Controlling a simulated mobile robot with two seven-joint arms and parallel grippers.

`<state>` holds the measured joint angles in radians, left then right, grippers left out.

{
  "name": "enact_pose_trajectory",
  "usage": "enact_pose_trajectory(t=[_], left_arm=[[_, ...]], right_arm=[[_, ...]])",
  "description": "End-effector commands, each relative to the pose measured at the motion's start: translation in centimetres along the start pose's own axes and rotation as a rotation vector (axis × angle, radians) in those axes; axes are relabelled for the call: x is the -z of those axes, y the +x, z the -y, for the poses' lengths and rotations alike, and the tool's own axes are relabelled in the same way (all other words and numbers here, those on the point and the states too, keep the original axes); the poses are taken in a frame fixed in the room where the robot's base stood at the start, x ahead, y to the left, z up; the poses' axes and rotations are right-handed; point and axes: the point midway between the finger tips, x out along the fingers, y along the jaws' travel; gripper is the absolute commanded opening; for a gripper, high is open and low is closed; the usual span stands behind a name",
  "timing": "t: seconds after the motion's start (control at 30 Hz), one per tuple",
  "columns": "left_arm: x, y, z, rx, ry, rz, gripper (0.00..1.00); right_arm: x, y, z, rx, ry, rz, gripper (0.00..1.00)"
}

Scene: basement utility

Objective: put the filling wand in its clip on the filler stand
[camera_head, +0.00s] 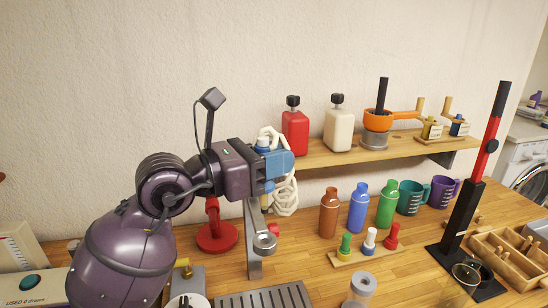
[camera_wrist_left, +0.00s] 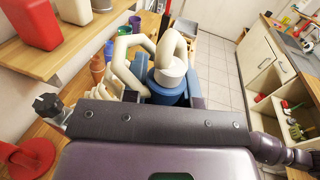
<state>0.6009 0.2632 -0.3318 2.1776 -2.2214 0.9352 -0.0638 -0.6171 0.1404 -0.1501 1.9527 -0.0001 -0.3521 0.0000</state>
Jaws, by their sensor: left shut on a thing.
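My left gripper (camera_head: 281,163) is shut on the filling wand (camera_head: 262,144), a blue piece with a whitish collar and a cream hose. The wand is roughly upright, its middle hidden by the gripper. In the left wrist view the wand's collar (camera_wrist_left: 170,74) and hose loop show just beyond the palm. The grey filler stand (camera_head: 254,262) rises from the bench below and behind the gripper. A small ring-shaped part (camera_head: 265,243) sticks out from it, below the wand and apart from it. The upper stand is partly hidden. My right gripper is not in view.
The coiled cream hose (camera_head: 286,196) hangs beside the gripper. A shelf (camera_head: 318,155) holds a red jug (camera_head: 295,130) and a cream jug (camera_head: 338,129). Coloured bottles (camera_head: 358,208) and mugs stand right of the stand. A red round base (camera_head: 216,238) stands left, a slotted tray (camera_head: 262,299) in front.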

Motion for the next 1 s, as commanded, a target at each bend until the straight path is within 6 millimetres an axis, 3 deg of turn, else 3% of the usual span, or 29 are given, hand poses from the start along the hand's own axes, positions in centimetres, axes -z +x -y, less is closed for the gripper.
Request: enact_pose_trajectory(t=[0.27,0.73,1.0], left_arm=[[0.6,0.0,0.0,0.000,0.004,0.000,0.02],[4.5,0.0,-0.1,-0.001,0.003,0.000,0.02],[4.8,0.0,-0.1,0.000,0.004,0.000,0.02]], right_arm=[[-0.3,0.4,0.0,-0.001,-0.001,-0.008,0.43],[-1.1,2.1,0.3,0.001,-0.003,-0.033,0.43],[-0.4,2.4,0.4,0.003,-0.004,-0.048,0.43]])
